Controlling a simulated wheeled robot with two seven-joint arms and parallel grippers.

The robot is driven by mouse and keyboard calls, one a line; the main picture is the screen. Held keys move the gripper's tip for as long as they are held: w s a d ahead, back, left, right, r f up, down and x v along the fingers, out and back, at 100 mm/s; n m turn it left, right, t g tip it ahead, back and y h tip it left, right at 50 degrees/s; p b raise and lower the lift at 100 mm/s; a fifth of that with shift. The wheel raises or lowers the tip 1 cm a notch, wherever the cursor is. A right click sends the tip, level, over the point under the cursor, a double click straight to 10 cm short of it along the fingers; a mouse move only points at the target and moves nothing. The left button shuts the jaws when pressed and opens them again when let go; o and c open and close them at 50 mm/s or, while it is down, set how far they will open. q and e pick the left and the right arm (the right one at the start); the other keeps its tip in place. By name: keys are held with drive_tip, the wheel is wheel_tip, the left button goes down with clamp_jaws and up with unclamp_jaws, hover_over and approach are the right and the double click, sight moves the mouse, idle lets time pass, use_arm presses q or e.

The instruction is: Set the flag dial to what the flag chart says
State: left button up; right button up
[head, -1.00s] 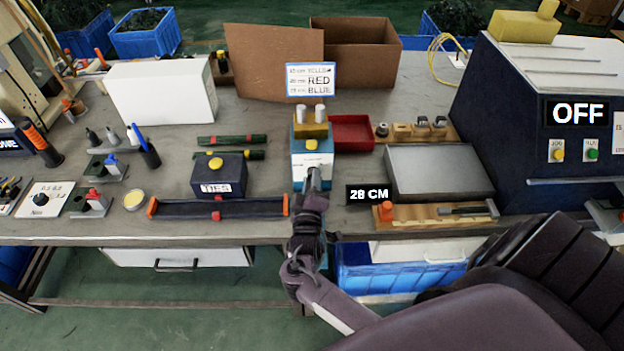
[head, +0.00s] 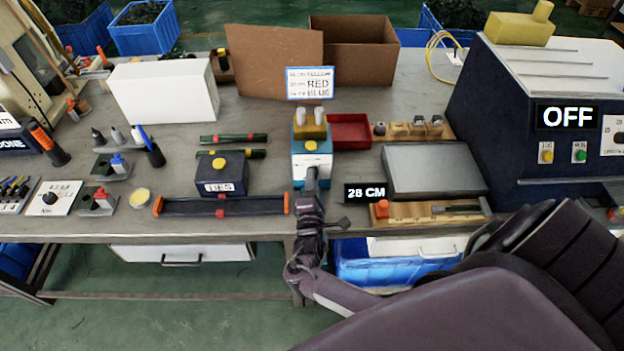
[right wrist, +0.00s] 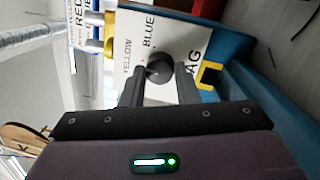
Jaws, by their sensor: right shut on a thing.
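The flag dial is a dark round knob (right wrist: 158,67) on the white face of the blue flag box (head: 312,148), with YELLOW and BLUE printed beside it. My right gripper (right wrist: 158,80) is shut on the knob, one finger on each side; in the head view it (head: 312,182) meets the front of the box. I cannot tell which word the knob points at. The flag chart (head: 310,83) stands behind the box, listing YELLOW, RED and BLUE against lengths in cm that are too small to read surely. A black display (head: 366,193) reads 28 CM. My left gripper is out of view.
A red tray (head: 350,131) and a grey flat-topped block (head: 430,168) lie right of the box. A dark box with a yellow button (head: 220,172) and a long dark channel (head: 222,206) lie left. The large machine (head: 550,120) at right shows OFF.

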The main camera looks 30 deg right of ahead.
drive_tip(key=shift+n, duration=0.5)
drive_tip(key=o, duration=1)
drive_tip(key=shift+r+p, duration=0.35)
drive_tip(key=shift+r, duration=0.2)
drive_tip(key=r, duration=0.2)
drive_tip(key=r+p, duration=0.1)
drive_tip(key=r, duration=0.3)
drive_tip(key=shift+w+d+r, duration=0.1)
drive_tip(key=shift+d+r, duration=0.15)
drive_tip(key=shift+r, duration=0.1)
drive_tip(key=r, duration=1.2)
drive_tip(key=shift+a, duration=0.25)
